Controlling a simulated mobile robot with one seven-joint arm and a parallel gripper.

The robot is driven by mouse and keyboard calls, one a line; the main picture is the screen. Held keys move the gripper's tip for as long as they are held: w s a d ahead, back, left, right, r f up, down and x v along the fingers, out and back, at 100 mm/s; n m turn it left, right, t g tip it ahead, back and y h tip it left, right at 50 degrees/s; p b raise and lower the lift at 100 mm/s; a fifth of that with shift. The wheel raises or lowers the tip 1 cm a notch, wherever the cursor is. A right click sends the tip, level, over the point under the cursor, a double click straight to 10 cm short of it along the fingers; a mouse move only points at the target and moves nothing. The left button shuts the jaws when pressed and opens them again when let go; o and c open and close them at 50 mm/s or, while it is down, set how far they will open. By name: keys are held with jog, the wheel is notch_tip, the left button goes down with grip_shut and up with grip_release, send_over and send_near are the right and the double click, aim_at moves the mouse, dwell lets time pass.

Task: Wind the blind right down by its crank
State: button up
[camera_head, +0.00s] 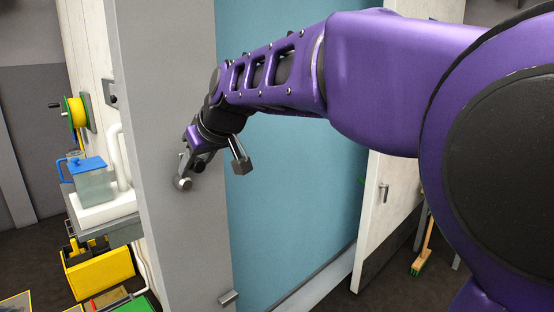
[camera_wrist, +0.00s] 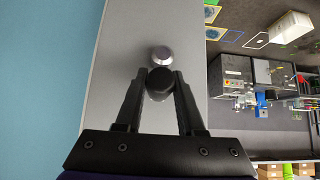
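The blind (camera_head: 300,190) is a plain teal sheet to the right of a grey post (camera_head: 165,90); its lower edge shows at a grey rail (camera_head: 312,275). It also fills the left of the wrist view (camera_wrist: 45,80). The crank (camera_head: 184,184) is on the post's face, with a round silver hub (camera_wrist: 161,55) and a black knob (camera_wrist: 160,80) just below the hub in the wrist view. My gripper (camera_head: 188,160) is at the crank. In the wrist view its black fingertips (camera_wrist: 160,77) close in on both sides of the knob and appear to touch it.
Left of the post are a yellow reel (camera_head: 76,112), a blue-lidded clear container (camera_head: 92,180) on a white ledge and a yellow bin (camera_head: 100,274). A small bracket (camera_head: 229,297) juts from the post low down. A white door (camera_head: 385,200) and a broom (camera_head: 424,245) are at right.

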jog(key=o, duration=0.5)
jog(key=shift+o, duration=0.2)
jog(key=shift+p+v, duration=0.55)
jog(key=shift+v, duration=3.1)
jog(key=shift+a+f, duration=0.1)
jog(key=shift+a, duration=0.05)
